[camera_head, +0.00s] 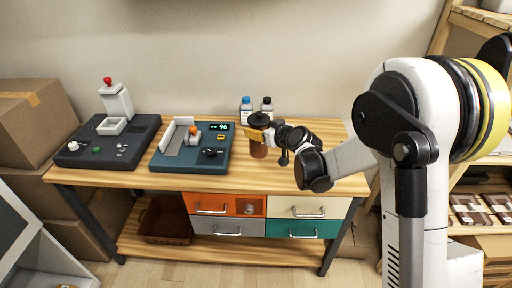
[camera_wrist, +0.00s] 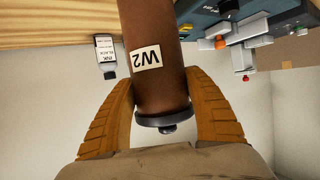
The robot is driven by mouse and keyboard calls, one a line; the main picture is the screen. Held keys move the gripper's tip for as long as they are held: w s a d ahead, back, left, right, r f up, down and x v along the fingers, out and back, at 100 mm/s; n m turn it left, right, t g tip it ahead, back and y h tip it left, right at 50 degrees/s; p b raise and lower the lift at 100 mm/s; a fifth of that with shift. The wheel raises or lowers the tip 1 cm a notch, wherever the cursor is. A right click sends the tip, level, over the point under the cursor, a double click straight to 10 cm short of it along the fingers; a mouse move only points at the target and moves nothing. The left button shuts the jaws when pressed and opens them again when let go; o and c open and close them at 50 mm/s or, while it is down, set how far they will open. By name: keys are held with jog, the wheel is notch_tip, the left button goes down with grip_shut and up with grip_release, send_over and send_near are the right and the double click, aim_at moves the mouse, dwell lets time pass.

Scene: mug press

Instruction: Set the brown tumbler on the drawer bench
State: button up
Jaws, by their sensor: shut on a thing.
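The brown tumbler (camera_head: 258,150) is upright, with a dark lid on top, at the middle right of the drawer bench (camera_head: 200,180). My gripper (camera_head: 262,132) is shut around its upper part. In the wrist view the tumbler (camera_wrist: 160,85) runs between my two orange-brown fingers, with a white label reading W2 and its lid toward the palm. Its base is cut off in the wrist view, and I cannot tell whether it touches the bench top. The bench has a wooden top with orange, cream, grey and teal drawers below.
A teal device (camera_head: 190,165) with a display reading 96 stands left of the tumbler. A dark control box (camera_head: 85,155) is at the far left. A blue-capped bottle (camera_head: 246,108) and a black-capped bottle (camera_head: 267,106) stand behind. The bench's front strip is clear.

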aim_at(251, 141)
jog(key=a+f, duration=0.2)
jog(key=shift+s+a+b, duration=0.15)
jog(key=shift+a+b, duration=0.2)
jog(key=shift+a, duration=0.05)
jog(key=shift+f+b, duration=1.05)
jog(key=shift+f, duration=0.8)
jog(key=shift+f, duration=0.2)
jog(key=o, duration=1.4)
jog(key=shift+c, duration=0.2)
jog(key=shift+r, duration=0.15)
jog(key=shift+s+r, duration=0.15)
jog(key=shift+r, duration=0.05)
jog(key=p+v, duration=0.3)
jog(key=v, duration=0.9)
jog(key=shift+p, duration=0.3)
